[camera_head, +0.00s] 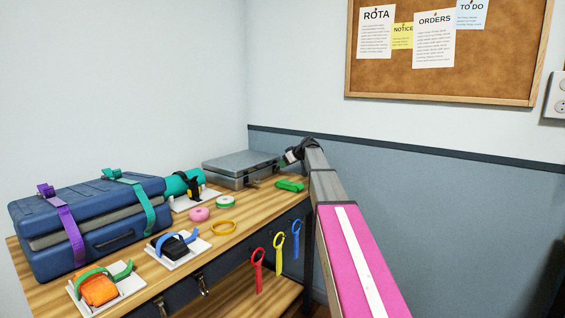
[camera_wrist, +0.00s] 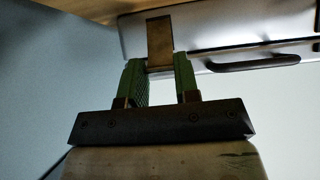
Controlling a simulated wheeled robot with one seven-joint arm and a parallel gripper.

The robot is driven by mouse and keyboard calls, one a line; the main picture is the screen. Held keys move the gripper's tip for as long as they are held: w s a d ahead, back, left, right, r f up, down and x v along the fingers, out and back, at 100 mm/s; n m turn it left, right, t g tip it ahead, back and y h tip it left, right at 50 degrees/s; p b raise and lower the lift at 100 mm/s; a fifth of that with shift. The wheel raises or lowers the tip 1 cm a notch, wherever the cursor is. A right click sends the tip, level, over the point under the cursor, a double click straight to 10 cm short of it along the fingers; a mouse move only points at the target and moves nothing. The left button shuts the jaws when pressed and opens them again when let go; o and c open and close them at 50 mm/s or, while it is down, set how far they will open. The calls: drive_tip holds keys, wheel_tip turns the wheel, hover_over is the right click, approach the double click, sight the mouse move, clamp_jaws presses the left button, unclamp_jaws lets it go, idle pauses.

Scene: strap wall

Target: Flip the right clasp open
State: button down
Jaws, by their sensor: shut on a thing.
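The grey metal case (camera_head: 232,166) lies shut at the back of the wooden bench, by the wall corner. In the wrist view its metal side (camera_wrist: 215,25) and dark handle (camera_wrist: 255,63) show. A brownish metal clasp plate (camera_wrist: 159,38), the right clasp, stands between the tips of my gripper (camera_wrist: 159,68). The green fingers are shut on it, one on each side. In the head view my gripper (camera_head: 289,157) is at the right end of the case, small and partly hidden by my arm. The clasp cannot be made out there.
A blue suitcase (camera_head: 90,220) with straps, rings and white trays with strapped items fill the left. Coloured loops (camera_head: 257,270) hang at the bench front. The wall is close behind the case.

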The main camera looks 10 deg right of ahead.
drive_tip(key=shift+s+d+f+t+y, duration=0.3)
drive_tip(key=shift+f+t+y, duration=0.15)
drive_tip(key=shift+t+y, duration=0.15)
drive_tip(key=c, duration=0.8)
unclamp_jaws()
drive_tip(key=shift+c, duration=0.2)
drive_tip(key=v, duration=1.1)
drive_tip(key=shift+f, duration=0.2)
